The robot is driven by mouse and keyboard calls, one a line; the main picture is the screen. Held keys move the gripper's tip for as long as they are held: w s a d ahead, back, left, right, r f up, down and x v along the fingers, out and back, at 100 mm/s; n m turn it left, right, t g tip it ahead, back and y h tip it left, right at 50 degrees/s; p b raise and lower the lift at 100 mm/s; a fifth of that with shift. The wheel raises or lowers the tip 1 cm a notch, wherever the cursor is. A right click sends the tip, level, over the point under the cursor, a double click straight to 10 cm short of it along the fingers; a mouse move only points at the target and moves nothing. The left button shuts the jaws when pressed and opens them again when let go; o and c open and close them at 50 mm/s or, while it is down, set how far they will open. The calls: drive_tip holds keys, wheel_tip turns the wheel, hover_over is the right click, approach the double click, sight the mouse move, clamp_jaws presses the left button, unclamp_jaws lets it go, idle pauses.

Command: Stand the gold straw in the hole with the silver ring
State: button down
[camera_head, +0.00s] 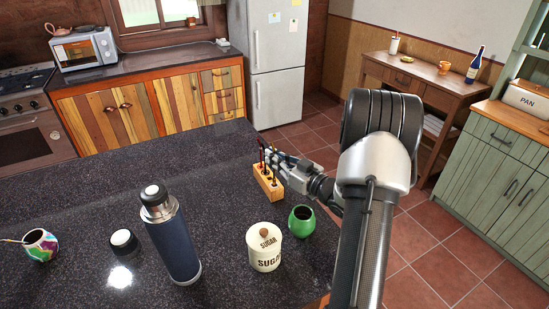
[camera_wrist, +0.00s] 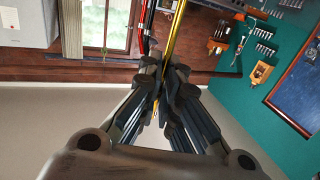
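The gold straw (camera_wrist: 177,32) runs between the fingers of my gripper (camera_wrist: 168,78) in the wrist view, and the fingers look closed around it. A red straw (camera_wrist: 144,18) stands just left of it there. In the head view my gripper (camera_head: 268,158) is at a wooden block (camera_head: 266,187) on the dark counter, its fingers close to the top of the block. A thin red straw (camera_head: 262,150) rises by the fingertips. The gold straw is not clear in the head view. The silver ring and its hole cannot be made out; my gripper covers part of the block's top.
On the counter (camera_head: 110,185) stand a green cup (camera_head: 302,223), a sugar pot (camera_head: 265,258), a dark blue flask (camera_head: 172,240), a black-and-white lid (camera_head: 123,242) and a colourful cup with a straw (camera_head: 40,246). The counter left of the block is clear.

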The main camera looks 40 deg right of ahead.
drive_tip(key=shift+f+b, duration=1.6)
drive_tip(key=shift+f, duration=0.5)
drive_tip(key=c, duration=1.7)
unclamp_jaws()
drive_tip(key=s, duration=0.8)
drive_tip(key=s+d, duration=0.1)
drive_tip(key=s, duration=0.3)
drive_tip(key=shift+w, duration=0.1)
